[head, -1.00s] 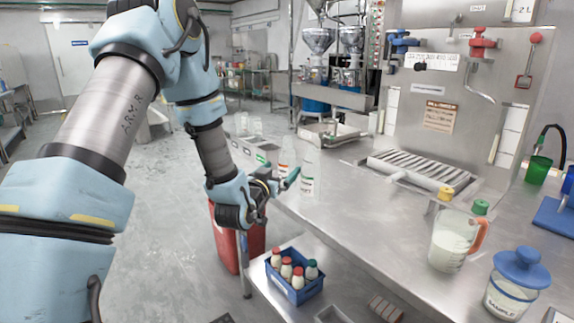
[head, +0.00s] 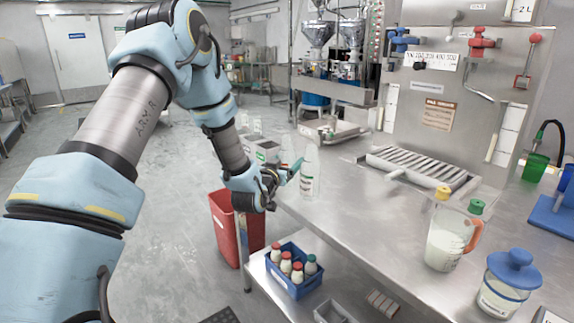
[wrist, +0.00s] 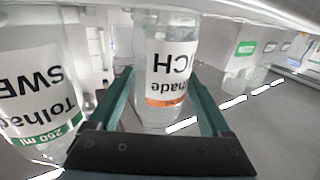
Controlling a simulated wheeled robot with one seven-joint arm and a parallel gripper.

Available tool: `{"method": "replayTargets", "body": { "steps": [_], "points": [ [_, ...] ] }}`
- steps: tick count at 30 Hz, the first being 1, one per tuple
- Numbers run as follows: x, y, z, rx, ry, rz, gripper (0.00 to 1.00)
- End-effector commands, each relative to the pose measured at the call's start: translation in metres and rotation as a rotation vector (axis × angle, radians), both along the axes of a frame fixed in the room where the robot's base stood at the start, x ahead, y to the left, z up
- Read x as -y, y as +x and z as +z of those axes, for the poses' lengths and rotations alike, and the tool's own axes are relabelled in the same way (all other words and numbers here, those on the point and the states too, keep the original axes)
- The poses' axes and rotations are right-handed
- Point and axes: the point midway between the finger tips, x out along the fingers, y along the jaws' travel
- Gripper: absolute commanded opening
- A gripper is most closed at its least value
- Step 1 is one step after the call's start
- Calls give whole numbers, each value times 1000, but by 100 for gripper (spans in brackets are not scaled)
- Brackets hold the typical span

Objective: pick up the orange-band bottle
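The orange-band bottle (wrist: 166,72) is clear, with its label upside down in the wrist view. It stands straight ahead between the green fingers of my gripper (wrist: 163,88). The fingers are open, one on each side of it; I cannot tell whether they touch it. A green-band bottle (wrist: 38,95) stands close by, outside the left finger in the wrist view. In the head view my gripper (head: 290,172) is at the counter's left edge beside the green-band bottle (head: 309,174), and the orange-band bottle is hidden there.
The steel counter (head: 350,215) holds a jug (head: 445,245) and a blue-lidded jar (head: 508,285) at the right. A blue crate of small bottles (head: 293,272) sits on the lower shelf. A red bin (head: 225,225) stands below my gripper. Label-bearing boxes (wrist: 240,50) stand behind.

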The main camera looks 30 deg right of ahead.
Motion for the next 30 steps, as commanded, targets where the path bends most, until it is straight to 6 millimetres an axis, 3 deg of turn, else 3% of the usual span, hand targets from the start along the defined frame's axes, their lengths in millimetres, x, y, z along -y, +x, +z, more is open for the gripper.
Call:
{"method": "replayTargets", "body": {
  "steps": [2, 17, 25, 30],
  "points": [
    [0, 0, 0, 0, 0, 0, 72],
    [0, 0, 0, 0, 0, 0, 16],
    [0, 0, 1, 1, -1, 0, 15],
    [0, 0, 12, 3, -2, 0, 15]
  ]
}}
